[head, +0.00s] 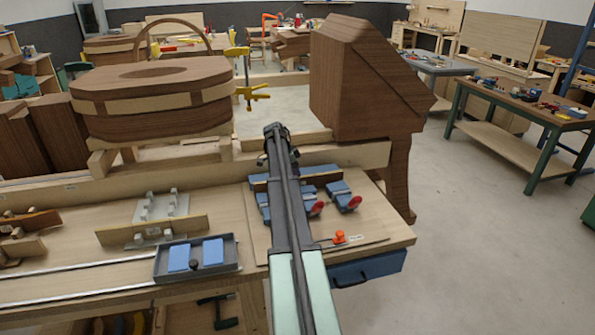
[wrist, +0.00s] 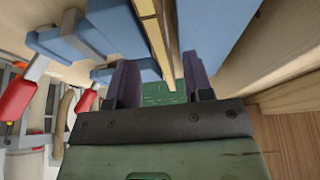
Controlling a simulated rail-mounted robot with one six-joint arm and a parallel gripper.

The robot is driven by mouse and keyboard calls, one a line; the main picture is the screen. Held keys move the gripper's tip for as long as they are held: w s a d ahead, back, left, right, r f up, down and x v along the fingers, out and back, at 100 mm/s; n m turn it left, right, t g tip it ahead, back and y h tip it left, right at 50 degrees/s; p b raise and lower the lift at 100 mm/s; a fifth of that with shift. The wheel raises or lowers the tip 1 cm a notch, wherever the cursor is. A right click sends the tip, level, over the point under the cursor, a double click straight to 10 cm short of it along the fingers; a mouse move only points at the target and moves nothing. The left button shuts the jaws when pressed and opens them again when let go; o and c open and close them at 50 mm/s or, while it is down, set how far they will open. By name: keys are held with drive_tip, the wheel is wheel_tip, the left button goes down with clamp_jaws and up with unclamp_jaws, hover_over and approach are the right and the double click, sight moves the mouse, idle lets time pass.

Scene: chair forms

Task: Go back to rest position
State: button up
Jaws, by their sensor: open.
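My gripper (wrist: 160,82) shows in the wrist view, with its two dark fingers apart. A narrow light wooden strip (wrist: 155,36) runs into view above the gap between them; I cannot tell whether it lies between the fingers. Blue clamps (wrist: 62,38) with red handles (wrist: 18,98) are close beside the fingers. In the head view my long dark arm reaches over the workbench (head: 120,284), and my gripper cannot be made out there. The wooden strip (head: 324,178) lies across the blue clamps (head: 342,190), partly hidden by my arm.
A blue-and-grey tray (head: 165,276) and a grey fixture (head: 168,208) stand left of my arm. A large dark wooden form (head: 352,85) rises at the back right, and a round wooden form (head: 150,95) at the back left. The floor (head: 480,250) on the right is clear.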

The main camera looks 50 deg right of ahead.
drive_tip(key=p+v, duration=0.4)
drive_tip(key=v, duration=0.2)
drive_tip(key=shift+r, duration=0.25)
drive_tip(key=shift+f, duration=0.2)
drive_tip(key=shift+a+n, duration=0.2)
drive_tip(key=shift+n, duration=1)
drive_tip(key=s+a+f+n+t+y+b, duration=0.1)
drive_tip(key=s+a+n, duration=0.3)
drive_tip(key=a, duration=1.6)
drive_tip(key=s+a+f+n+t+y+b, duration=0.1)
drive_tip(key=s+a+f+n+b, duration=0.2)
drive_tip(key=a+n, duration=0.8)
drive_tip(key=s+a+f+n+y+b, duration=0.1)
drive_tip(key=s+a+f+n+b, duration=0.2)
drive_tip(key=a, duration=2.7)
drive_tip(key=s+f+n, duration=0.1)
drive_tip(key=s+n, duration=0.3)
drive_tip(key=n, duration=0.1)
drive_tip(key=shift+s+t+y, duration=0.25)
drive_tip(key=shift+t+y, duration=0.05)
drive_tip(key=shift+t, duration=0.1)
drive_tip(key=shift+f, duration=0.1)
drive_tip(key=shift+c, duration=0.2)
